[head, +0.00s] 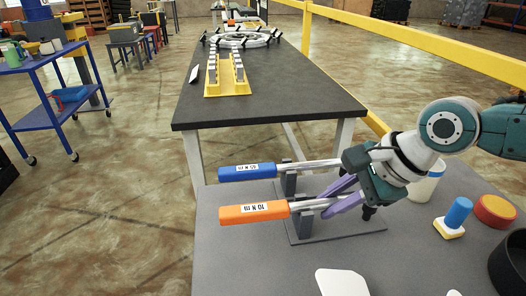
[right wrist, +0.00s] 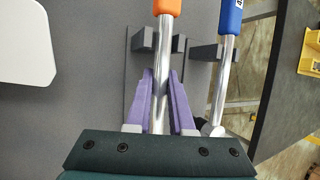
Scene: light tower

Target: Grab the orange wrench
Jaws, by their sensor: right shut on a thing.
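The orange wrench (head: 253,212) has an orange handle marked "10 N m" and a silver shaft. It lies on a dark grey holder (head: 334,227) on the near grey table. The blue wrench (head: 247,172) lies parallel behind it on the same holder. My right gripper (head: 342,195) comes from the right, with its purple fingers at the orange wrench's shaft. In the right wrist view, the fingers of my right gripper (right wrist: 169,100) are on either side of the shaft of the orange wrench (right wrist: 163,60), shut on it. The blue wrench (right wrist: 221,75) is outside the fingers. My left gripper is not in view.
A white cup (head: 425,185), a blue-handled item (head: 457,214) and a red-and-yellow round item (head: 494,211) stand at the table's right. A white flat piece (head: 341,283) lies in front. A dark table (head: 290,100) with a yellow rack (head: 227,88) stands beyond. A blue cart (head: 45,100) is at left.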

